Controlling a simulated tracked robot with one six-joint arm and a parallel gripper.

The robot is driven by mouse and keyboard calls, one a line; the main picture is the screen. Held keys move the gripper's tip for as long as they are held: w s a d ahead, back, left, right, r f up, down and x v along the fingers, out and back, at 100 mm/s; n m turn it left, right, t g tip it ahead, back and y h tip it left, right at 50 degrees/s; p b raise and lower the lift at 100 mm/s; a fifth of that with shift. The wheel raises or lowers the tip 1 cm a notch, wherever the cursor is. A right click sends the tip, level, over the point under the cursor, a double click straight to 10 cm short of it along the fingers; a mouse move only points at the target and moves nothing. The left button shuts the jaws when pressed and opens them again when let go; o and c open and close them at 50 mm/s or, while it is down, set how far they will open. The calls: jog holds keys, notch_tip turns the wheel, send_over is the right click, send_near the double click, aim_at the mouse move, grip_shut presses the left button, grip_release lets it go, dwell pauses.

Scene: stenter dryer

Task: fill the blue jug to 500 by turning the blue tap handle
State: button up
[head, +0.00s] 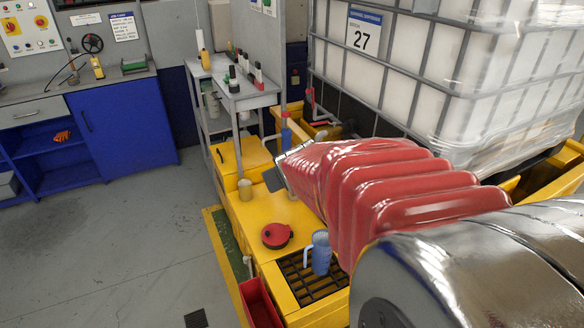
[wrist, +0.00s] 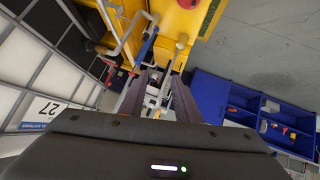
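The blue jug (head: 320,254) stands upright on a black grate (head: 300,280) in the yellow bench, in the head view. Its fill level cannot be read. A blue upright piece (head: 286,138) on the pipework behind my gripper looks like the blue tap handle; it also shows in the wrist view (wrist: 147,46), beyond the fingertips. My gripper (head: 276,173) is above the yellow bench, up and left of the jug, partly hidden by my red-sleeved arm. In the wrist view its two fingers (wrist: 164,80) are apart, with nothing seen held between them.
A grey trolley with bottles (head: 242,95) is behind. A large caged tank (head: 420,70) fills the right. A red bin (head: 259,303) is in front. Floor at left is clear.

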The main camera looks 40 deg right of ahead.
jog(key=d+f+t, duration=0.2)
jog(key=d+f, duration=0.3)
jog(key=d, duration=0.5)
jog(key=d+f+t, duration=0.1)
jog(key=d+f, duration=0.5)
jog(key=d, duration=0.4)
jog(key=s+d+f+m+t, duration=0.1)
jog(key=s+d+f+t, duration=0.1)
jog(key=s+f, duration=0.4)
jog(key=s+d+f+m+t+y, duration=0.1)
jog(key=s+f+t, duration=0.3)
jog(key=s, duration=0.7)
notch_tip(320, 180, down, 2)
jog(key=shift+d, duration=0.85)
jog(key=shift+x, duration=6.85)
jog(key=shift+a+f, duration=0.1)
jog(key=shift+a, duration=0.05)
grip_shut()
